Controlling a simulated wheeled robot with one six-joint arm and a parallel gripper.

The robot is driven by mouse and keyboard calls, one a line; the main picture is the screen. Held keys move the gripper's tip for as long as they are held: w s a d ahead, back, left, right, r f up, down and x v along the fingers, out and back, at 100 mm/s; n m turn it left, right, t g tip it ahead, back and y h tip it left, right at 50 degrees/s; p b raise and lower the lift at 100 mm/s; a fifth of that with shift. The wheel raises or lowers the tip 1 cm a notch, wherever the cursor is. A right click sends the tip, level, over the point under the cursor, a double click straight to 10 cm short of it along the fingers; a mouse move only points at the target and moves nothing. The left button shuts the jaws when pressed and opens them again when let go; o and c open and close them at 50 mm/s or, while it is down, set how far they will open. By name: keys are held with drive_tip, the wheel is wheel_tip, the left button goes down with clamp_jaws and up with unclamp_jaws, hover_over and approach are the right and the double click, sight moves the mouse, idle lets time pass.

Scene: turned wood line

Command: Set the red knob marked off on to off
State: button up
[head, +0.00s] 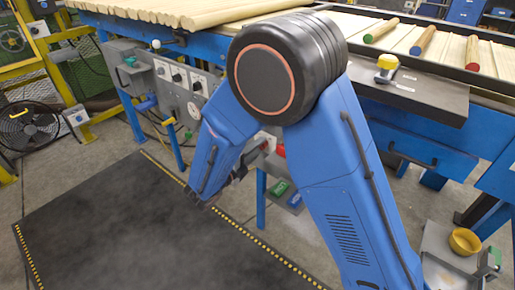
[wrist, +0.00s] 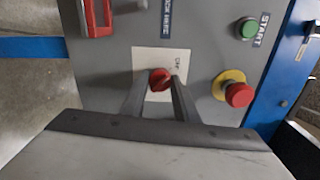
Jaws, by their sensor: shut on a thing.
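In the wrist view, the red knob (wrist: 159,76) sits on a pale square plate (wrist: 150,60) on a grey panel. A small sideways label beside it is hard to read, so its setting is unclear. My gripper (wrist: 161,82) has its two dark fingers at the knob, one on each side, shut on it. The knob's lower part is hidden by the fingers. In the head view, my blue arm covers the knob, and the gripper's tips cannot be made out.
On the same panel, a red mushroom button (wrist: 239,94) on a yellow ring is close to the right. A green button (wrist: 248,30) marked START is above it. A red handle (wrist: 98,18) is at upper left. A blue post (wrist: 290,70) stands right of the panel.

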idle(0.3)
drive_tip(key=o, duration=1.1)
drive_tip(key=shift+c, duration=0.2)
drive_tip(key=shift+a, duration=0.1)
drive_tip(key=v, duration=1.7)
drive_tip(key=shift+s, duration=0.2)
drive_tip(key=shift+a+f, duration=0.1)
